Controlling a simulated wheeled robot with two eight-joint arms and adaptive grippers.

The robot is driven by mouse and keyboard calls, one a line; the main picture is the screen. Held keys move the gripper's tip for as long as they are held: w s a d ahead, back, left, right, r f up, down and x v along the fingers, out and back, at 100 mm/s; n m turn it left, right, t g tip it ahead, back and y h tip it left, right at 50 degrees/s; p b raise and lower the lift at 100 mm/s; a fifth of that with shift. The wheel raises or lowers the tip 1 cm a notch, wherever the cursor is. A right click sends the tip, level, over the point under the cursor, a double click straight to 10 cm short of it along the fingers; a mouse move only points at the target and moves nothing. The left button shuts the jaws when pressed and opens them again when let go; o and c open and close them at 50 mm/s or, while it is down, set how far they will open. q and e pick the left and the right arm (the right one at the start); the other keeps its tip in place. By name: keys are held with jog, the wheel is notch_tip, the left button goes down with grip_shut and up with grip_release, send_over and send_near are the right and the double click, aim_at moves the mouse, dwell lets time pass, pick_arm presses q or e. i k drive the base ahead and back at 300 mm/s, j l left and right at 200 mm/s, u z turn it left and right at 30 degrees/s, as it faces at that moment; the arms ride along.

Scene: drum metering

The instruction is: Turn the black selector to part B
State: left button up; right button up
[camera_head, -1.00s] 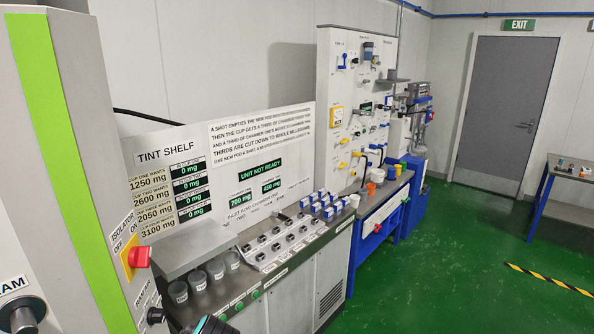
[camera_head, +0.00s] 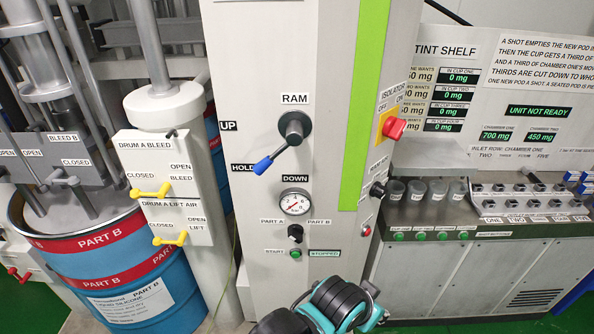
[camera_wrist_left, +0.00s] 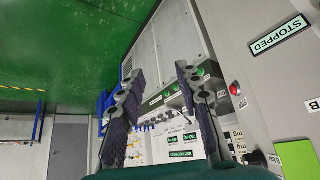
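The black selector (camera_head: 295,233) is on the grey column's front, between the PART A label (camera_head: 272,221) and the PART B label (camera_head: 319,222), below the pressure gauge. Its knob is too small for me to tell which way it points. My left gripper (camera_wrist_left: 155,72) is open and empty in the left wrist view, its two dark fingers spread apart. The STOPPED label (camera_wrist_left: 279,35) and a red button (camera_wrist_left: 235,88) show to the right of its fingers, apart from them. The selector is not visible there. My right gripper is not in view.
A ram lever (camera_head: 280,148) with a blue grip and the gauge (camera_head: 295,202) are above the selector. Below it is a green start button (camera_head: 296,254). A red isolator (camera_head: 394,127) is to the right. A blue drum (camera_head: 115,262) and yellow valves stand left.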

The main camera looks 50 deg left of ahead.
aim_at(295, 231)
jog(key=u, duration=0.4)
jog(key=j+u, duration=0.15)
jog(key=u, duration=0.6)
jog(key=j+u, duration=0.1)
jog(key=u, duration=0.3)
jog(key=i+l, duration=0.05)
